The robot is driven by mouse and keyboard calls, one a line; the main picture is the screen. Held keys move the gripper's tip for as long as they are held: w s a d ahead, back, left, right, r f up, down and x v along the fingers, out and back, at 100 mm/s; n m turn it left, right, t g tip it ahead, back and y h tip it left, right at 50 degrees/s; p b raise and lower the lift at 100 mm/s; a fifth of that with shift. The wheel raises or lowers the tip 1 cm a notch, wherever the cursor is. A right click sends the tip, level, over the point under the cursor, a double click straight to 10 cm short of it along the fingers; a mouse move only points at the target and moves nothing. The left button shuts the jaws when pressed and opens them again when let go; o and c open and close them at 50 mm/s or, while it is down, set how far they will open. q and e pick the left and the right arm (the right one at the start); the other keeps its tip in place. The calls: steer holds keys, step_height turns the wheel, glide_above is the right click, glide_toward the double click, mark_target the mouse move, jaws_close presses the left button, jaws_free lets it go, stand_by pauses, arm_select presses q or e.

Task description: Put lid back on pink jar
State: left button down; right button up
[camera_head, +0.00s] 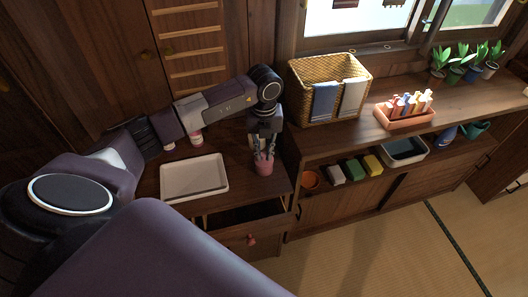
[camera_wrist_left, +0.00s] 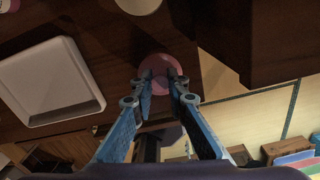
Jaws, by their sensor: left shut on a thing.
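The pink jar (camera_head: 264,169) stands upright on the dark wooden counter, near its right edge and right of a white tray. My left gripper (camera_head: 263,155) reaches down from above to the jar's top, its fingers close together. In the left wrist view, a round pink top (camera_wrist_left: 182,66) lies under the fingertips (camera_wrist_left: 161,84). The fingers are shut at its middle, on what looks like the lid. The fingers hide the grip point, and I cannot tell whether the lid is fully seated. My right gripper is not in view.
The white tray (camera_head: 194,160) lies left of the jar. Small jars (camera_head: 196,139) stand behind it near my arm. An open drawer (camera_head: 250,240) is below.

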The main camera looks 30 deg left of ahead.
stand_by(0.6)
arm_select(q)
steer(key=shift+f, duration=0.15)
stand_by(0.5)
stand_by(0.6)
steer(key=c, duration=1.8)
jaws_free()
steer(key=shift+o, duration=0.6)
steer(key=o, duration=0.4)
steer(key=shift+c, duration=0.2)
